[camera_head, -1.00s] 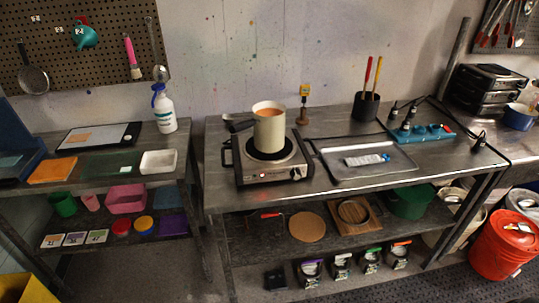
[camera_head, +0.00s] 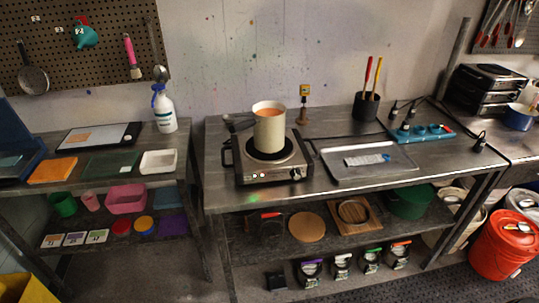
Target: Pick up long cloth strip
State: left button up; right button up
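I cannot make out a long cloth strip with certainty. A pale, narrow flat piece with a blue end (camera_head: 367,160) lies on the grey metal tray (camera_head: 395,171), right of the hot plate; its material is too small to tell. A flat orange piece (camera_head: 52,170) lies on the left table. A cream pot (camera_head: 269,132) with orange contents stands on the hot plate (camera_head: 272,171). Neither of my grippers is in view.
A white spray bottle (camera_head: 164,112) and a white tray (camera_head: 158,162) are on the left table. A black holder (camera_head: 366,106) with two coloured handles and a blue rack (camera_head: 423,133) stand at the back right. A red bucket (camera_head: 502,247) is on the floor at right.

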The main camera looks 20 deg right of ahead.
aim_at(362, 161)
jog(key=l+z, duration=0.15)
jog(key=z, duration=1.3)
jog(key=k+l, duration=0.05)
